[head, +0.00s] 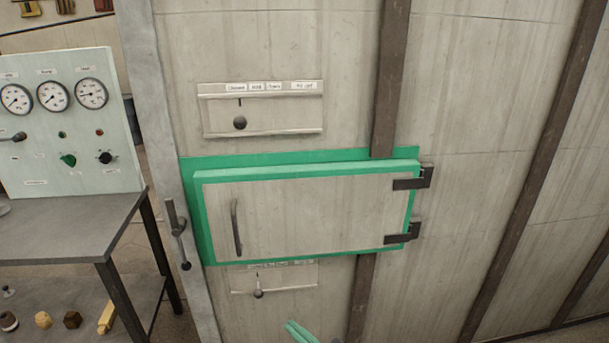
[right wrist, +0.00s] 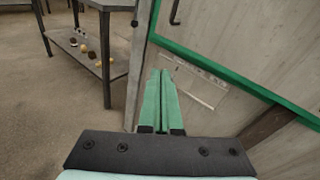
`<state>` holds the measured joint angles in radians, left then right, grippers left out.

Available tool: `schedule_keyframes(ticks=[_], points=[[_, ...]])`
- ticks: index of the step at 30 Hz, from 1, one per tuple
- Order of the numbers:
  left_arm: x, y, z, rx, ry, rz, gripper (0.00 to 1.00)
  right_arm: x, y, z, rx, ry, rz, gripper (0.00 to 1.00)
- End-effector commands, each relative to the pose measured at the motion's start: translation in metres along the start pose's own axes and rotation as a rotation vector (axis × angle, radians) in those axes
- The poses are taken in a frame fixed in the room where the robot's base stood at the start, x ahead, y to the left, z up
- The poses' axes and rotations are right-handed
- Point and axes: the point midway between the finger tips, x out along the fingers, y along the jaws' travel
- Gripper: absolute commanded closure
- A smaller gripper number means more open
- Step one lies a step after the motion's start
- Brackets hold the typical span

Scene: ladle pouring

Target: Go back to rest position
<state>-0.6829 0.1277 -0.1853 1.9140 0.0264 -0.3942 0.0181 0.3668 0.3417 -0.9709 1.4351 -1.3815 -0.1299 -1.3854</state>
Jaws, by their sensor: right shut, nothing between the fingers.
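The tips of my right gripper (head: 299,331) show at the bottom edge of the head view, as green fingers pressed together. In the right wrist view the gripper (right wrist: 166,78) is shut and empty, below a green-edged door. The door (head: 320,215) is a pale panel with a green rim, a dark handle on its left and two dark hinges on its right. It looks shut or nearly shut in its green frame. The right gripper is below the door, near the lower slider panel (head: 297,276), and I cannot tell the gap. My left gripper is out of view.
A lever latch (head: 176,232) is on the post left of the door. An upper slider panel (head: 262,108) is above it. A grey table (head: 62,228) with a gauge panel (head: 62,125) stands at left, small objects on its lower shelf. Open floor (right wrist: 45,120) shows in the right wrist view.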

Motion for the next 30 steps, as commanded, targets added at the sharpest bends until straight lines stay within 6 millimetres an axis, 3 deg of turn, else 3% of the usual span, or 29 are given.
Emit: schedule_keyframes(ticks=[3, 9, 10, 14, 20, 27, 30], points=[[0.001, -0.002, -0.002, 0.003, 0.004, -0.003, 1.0, -0.025, -0.043, -0.032, -0.07, 0.07, -0.038, 1.0], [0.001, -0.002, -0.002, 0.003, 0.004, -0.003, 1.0, -0.071, -0.11, -0.072, -0.177, 0.178, -0.096, 1.0], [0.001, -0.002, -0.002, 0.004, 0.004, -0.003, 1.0, -0.076, -0.106, -0.076, -0.116, 0.181, -0.106, 1.0], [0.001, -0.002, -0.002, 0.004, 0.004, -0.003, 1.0, -0.097, -0.097, -0.09, 0.294, 0.172, -0.194, 1.0], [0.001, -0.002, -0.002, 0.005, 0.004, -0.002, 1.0, -0.146, -0.092, -0.121, 0.968, 0.145, -0.376, 1.0], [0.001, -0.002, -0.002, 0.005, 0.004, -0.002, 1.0, -0.238, -0.08, -0.169, 1.928, 0.007, -0.718, 1.0], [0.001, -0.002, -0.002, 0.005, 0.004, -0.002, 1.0, -0.273, -0.072, -0.183, 2.239, -0.082, -0.854, 1.0]])
